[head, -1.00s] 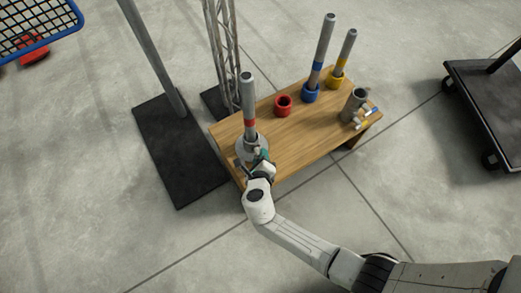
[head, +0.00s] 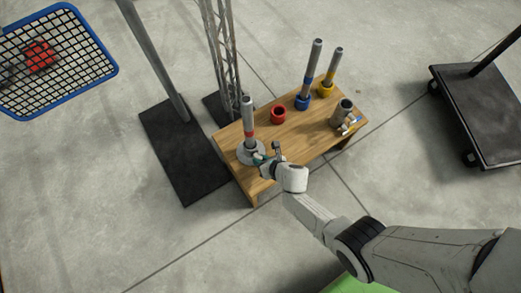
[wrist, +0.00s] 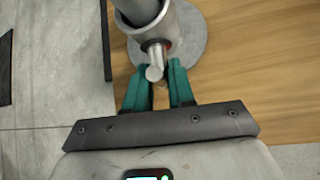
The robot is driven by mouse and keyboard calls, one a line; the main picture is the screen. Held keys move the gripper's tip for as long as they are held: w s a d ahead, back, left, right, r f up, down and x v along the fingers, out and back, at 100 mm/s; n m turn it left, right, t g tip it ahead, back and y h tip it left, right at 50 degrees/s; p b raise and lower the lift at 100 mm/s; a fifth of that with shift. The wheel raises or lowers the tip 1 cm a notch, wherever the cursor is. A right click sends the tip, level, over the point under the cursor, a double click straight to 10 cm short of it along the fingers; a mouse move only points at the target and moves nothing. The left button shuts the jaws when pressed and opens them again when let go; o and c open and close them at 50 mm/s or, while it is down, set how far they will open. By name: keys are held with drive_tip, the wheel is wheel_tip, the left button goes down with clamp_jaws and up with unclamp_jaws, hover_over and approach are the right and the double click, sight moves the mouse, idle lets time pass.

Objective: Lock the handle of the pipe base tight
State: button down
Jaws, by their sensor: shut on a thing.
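The round grey pipe base (head: 243,155) stands at the left end of the wooden table. A grey pipe with a red band (head: 248,112) stands upright in it. In the wrist view, the base's flange (wrist: 196,48) and the short metal handle (wrist: 154,66) on its collar (wrist: 165,24) show. My gripper (head: 262,160) is at the front right of the base. In the wrist view, the teal fingers of my gripper (wrist: 160,75) are shut on the handle, one on each side of it. Where they touch it is partly hidden.
The wooden table (head: 290,143) also bears a red ring (head: 278,115), a blue-based pipe (head: 312,75), a yellow-based pipe (head: 332,72) and a grey holder (head: 341,112). A black-plated stand (head: 183,155) is left of it, a dark cart (head: 485,110) right.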

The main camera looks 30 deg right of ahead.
drive_tip(key=shift+d+f+m+y+b, duration=0.1)
drive_tip(key=shift+d+m+y+b, duration=0.1)
drive_tip(key=shift+m+y, duration=0.25)
drive_tip(key=shift+d+f+m+y+b, duration=0.15)
drive_tip(key=shift+m+y, duration=0.1)
drive_tip(key=shift+y, duration=0.4)
drive_tip(key=m+y+b, duration=0.1)
drive_tip(key=b, duration=0.1)
drive_tip(key=t+y+b, duration=0.1)
drive_tip(key=y+b, duration=0.1)
drive_tip(key=shift+f+m, duration=0.25)
drive_tip(key=shift+m, duration=0.15)
drive_tip(key=m+t+y+b, duration=0.1)
drive_tip(key=m+y+b, duration=0.1)
drive_tip(key=b, duration=0.4)
drive_tip(key=shift+f+y, duration=0.15)
drive_tip(key=shift+y, duration=0.55)
drive_tip(key=shift+m+t+y+b, duration=0.4)
drive_tip(key=shift+m+y+b, duration=0.15)
drive_tip(key=shift+b, duration=0.6)
drive_tip(key=shift+r+m+b, duration=0.2)
drive_tip(key=shift+m+b, duration=0.05)
drive_tip(key=shift+b, duration=0.15)
drive_tip(key=shift+r+y, duration=0.1)
drive_tip(key=shift+y, duration=0.25)
drive_tip(key=c, duration=1.2)
unclamp_jaws()
